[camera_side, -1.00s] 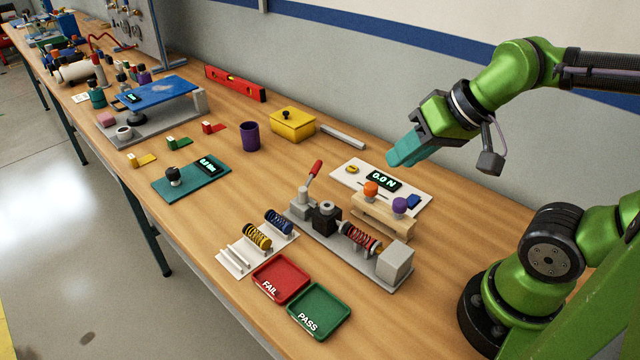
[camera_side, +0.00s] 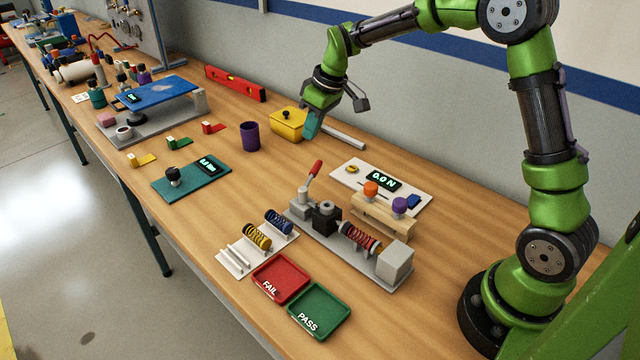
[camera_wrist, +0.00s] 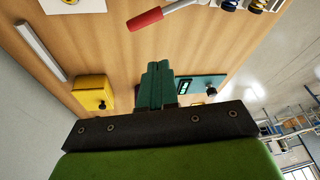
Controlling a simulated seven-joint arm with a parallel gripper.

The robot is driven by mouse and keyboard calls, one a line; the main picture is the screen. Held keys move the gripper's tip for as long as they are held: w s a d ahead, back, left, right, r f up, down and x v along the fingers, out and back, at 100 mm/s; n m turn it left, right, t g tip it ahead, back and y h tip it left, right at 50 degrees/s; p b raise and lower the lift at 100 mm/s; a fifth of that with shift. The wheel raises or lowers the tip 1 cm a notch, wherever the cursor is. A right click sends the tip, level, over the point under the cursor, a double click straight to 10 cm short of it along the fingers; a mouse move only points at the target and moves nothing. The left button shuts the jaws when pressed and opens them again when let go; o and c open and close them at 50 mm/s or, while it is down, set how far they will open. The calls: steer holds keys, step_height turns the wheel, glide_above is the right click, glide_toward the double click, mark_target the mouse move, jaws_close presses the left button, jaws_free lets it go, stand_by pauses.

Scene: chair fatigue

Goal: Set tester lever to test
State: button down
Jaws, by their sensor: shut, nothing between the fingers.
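The tester (camera_side: 338,243) is a grey bench fixture with a red spring (camera_side: 361,237) in it. Its lever (camera_side: 314,170) has a red handle and stands up, tilted, at the fixture's far left end. In the wrist view the red lever handle (camera_wrist: 146,19) shows near the top, ahead of the fingertips and a little to the left. My gripper (camera_side: 311,131) has teal fingers pointing down, above the bench behind the lever and apart from it. In the wrist view the fingers (camera_wrist: 156,75) are shut together and empty. The force display (camera_side: 383,180) reads 0.0 N.
A yellow box (camera_side: 287,126) and a grey bar (camera_side: 343,137) lie near my gripper. A wooden stand with orange and purple knobs (camera_side: 378,213) is beside the tester. Red FAIL (camera_side: 281,278) and green PASS (camera_side: 320,311) trays are in front. A purple cup (camera_side: 250,136) stands left.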

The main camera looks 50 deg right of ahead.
mark_target(312, 175)
steer(key=shift+w+r+n, duration=0.75)
steer(key=shift+w+n, duration=0.1)
steer(key=shift+n, duration=0.25)
steer(key=shift+s+d+f, duration=0.1)
steer(key=shift+s+f, duration=0.05)
steer(key=shift+f, duration=2.4)
steer(key=shift+s+d+f, duration=0.1)
steer(key=shift+f, duration=2.45)
